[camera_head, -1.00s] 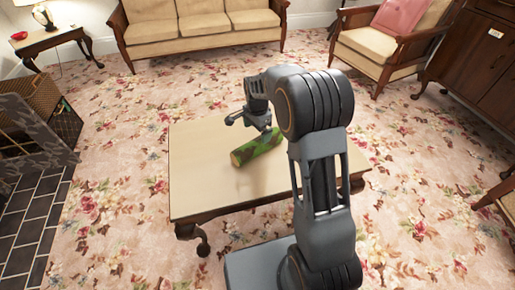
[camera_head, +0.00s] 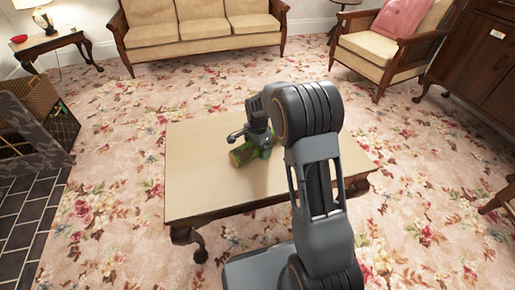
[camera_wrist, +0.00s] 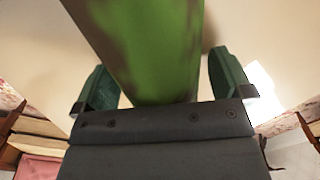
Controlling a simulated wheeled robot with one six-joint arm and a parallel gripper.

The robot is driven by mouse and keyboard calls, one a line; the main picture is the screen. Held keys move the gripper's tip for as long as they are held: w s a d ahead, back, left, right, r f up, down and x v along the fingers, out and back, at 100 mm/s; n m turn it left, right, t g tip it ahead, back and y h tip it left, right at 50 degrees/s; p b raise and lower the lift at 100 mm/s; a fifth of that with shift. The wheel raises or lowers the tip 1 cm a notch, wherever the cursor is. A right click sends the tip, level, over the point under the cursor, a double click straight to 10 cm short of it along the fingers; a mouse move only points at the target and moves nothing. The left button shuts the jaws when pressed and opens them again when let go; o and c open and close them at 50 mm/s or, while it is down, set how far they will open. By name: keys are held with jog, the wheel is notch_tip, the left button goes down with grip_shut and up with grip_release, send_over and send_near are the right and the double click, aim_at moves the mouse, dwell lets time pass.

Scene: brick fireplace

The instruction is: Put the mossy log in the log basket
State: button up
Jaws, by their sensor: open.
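The mossy log (camera_head: 240,156), green with a pale cut end, lies on the coffee table (camera_head: 200,190). My gripper (camera_head: 252,143) is over the log and hides much of it in the head view. In the wrist view the log (camera_wrist: 150,50) fills the space between the two fingers of my gripper (camera_wrist: 168,85). The fingers stand apart, one on each side of the log, with a gap at each side. A wicker basket (camera_head: 38,95) stands at the far left by the hearth; I cannot tell what is inside it.
A dark-framed box or rack (camera_head: 62,125) stands beside the basket. A sofa (camera_head: 200,30) is at the back, an armchair (camera_head: 385,50) at the back right and a side table (camera_head: 50,38) at the back left. Flowered carpet (camera_head: 110,190) lies open between table and hearth.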

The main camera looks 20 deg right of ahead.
jog(key=shift+c, duration=0.2)
jog(key=shift+r, duration=0.1)
jog(key=c, duration=1.4)
